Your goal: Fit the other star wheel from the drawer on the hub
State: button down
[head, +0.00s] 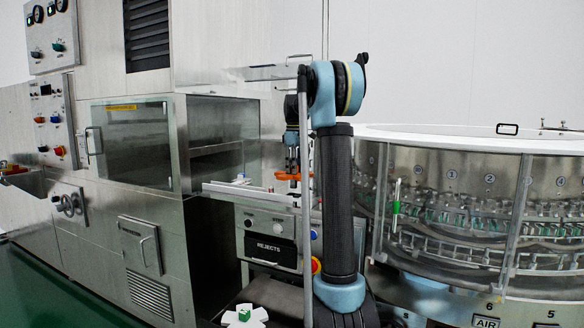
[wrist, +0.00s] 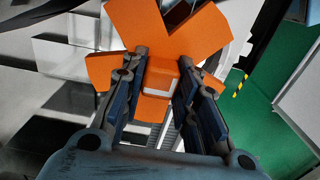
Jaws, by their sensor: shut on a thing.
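An orange star wheel (wrist: 125,70) with broad flat arms fills the upper middle of the wrist view. My gripper (wrist: 161,82) is shut on its small orange block (wrist: 164,70), which has a pale face. In the head view my gripper (head: 292,166) points down, with the orange star wheel (head: 287,176) below it, beside the white ledge. A white star wheel (head: 236,322) with a green block on top shows at the bottom edge, partly cut off. I cannot make out the hub or an open drawer clearly.
The white ledge (head: 235,190) has small parts on it, above the panel marked REJECTS (head: 268,247). An open-fronted steel cabinet (head: 220,135) stands left of my arm. The round glazed washer (head: 450,190) stands close on the right. Green floor (head: 50,290) is clear at lower left.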

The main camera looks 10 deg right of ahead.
aim_at(294, 182)
jog(key=shift+f, duration=2.9)
jog(key=shift+f, duration=0.5)
jog(key=c, duration=1.2)
grip_release()
